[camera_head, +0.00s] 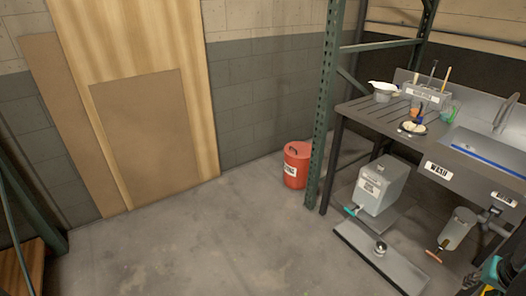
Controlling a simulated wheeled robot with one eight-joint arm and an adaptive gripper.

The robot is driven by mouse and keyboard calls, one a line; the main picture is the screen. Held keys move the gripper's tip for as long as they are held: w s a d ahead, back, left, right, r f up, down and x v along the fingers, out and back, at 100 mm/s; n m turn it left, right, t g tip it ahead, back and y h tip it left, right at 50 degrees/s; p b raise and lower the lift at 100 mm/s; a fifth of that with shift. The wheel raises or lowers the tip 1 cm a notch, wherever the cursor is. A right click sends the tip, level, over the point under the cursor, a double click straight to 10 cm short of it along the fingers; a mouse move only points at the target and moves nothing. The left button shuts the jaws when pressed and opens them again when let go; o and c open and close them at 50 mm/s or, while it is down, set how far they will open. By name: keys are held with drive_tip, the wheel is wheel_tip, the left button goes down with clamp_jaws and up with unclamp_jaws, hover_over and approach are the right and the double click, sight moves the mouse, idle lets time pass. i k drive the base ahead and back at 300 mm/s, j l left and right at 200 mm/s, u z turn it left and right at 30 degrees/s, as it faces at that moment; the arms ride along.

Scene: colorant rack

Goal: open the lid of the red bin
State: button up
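The red bin (295,172) is a small round container standing on the concrete floor near the back wall, just left of a green rack post. It is upright and has a white label low on its front. Its red lid (299,147) sits on top and looks shut, with a small dark mark or handle on it. I cannot make out my gripper's fingers anywhere in the view. A dark and teal shape cut off at the lower right corner is too partial to identify. Nothing is seen touching the bin.
The green post (325,105) stands close on the bin's right. A dark workbench with a sink (488,151) fills the right side. Under it are a grey box (380,187) and a low grey platform (372,258). Wooden boards (145,140) lean at left. The floor (215,235) in front is clear.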

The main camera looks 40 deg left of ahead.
sight(298, 150)
drive_tip(key=u, duration=1.25)
drive_tip(key=i+j, duration=0.1)
drive_tip(key=i, duration=2.45)
